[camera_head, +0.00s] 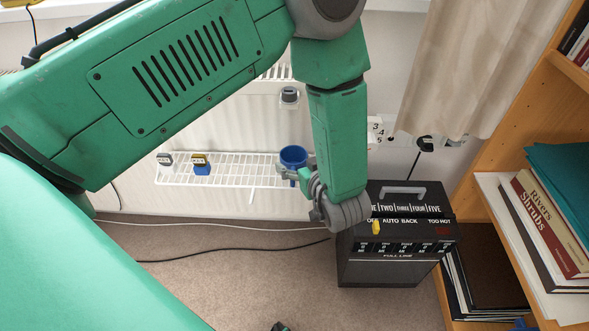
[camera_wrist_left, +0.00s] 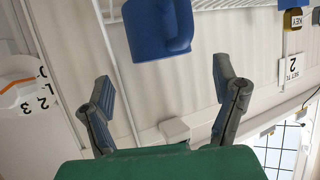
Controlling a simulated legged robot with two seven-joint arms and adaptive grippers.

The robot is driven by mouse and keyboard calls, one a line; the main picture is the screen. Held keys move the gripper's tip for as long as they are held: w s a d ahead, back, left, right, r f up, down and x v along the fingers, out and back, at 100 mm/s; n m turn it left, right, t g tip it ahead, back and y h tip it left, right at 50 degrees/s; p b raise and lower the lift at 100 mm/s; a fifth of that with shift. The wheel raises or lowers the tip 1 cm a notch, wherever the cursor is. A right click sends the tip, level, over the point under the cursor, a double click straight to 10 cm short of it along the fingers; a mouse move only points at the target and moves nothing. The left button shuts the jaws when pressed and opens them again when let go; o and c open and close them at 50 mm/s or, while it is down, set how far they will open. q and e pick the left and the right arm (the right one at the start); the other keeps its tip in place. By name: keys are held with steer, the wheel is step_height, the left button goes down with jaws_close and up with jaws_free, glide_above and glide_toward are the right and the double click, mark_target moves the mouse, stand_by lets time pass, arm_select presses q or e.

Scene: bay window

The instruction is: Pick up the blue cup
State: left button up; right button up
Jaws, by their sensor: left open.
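The blue cup (camera_head: 293,155) is at the right end of a white wire rack (camera_head: 236,171) on the white panel. In the left wrist view the cup (camera_wrist_left: 152,28) is beyond my fingertips, roughly centred between them, with its handle side visible. My left gripper (camera_head: 298,176) is close to the cup in the head view, partly overlapping its lower edge. The left wrist view shows my left gripper (camera_wrist_left: 163,76) open and empty, with a finger on each side and a gap between them and the cup.
Two small tagged items, one grey (camera_head: 165,159) and one blue and yellow (camera_head: 201,163), sit on the rack's left part. A black box with a handle (camera_head: 388,272) stands on the floor beside a wooden bookshelf (camera_head: 480,185). Cables (camera_head: 235,249) cross the carpet.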

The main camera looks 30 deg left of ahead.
mark_target(290, 152)
arm_select(q)
steer(key=b+x, duration=0.1)
steer(key=x, duration=0.1)
steer(key=b+x, duration=0.1)
steer(key=x, duration=0.1)
steer(key=shift+s+f, duration=0.15)
steer(key=shift+f, duration=0.25)
steer(key=shift+w+a+f, duration=0.1)
steer(key=shift+w+a, duration=0.15)
steer(key=shift+a, duration=0.05)
steer(key=shift+c, duration=0.8)
steer(key=c, duration=1.1)
steer(key=shift+c, duration=0.2)
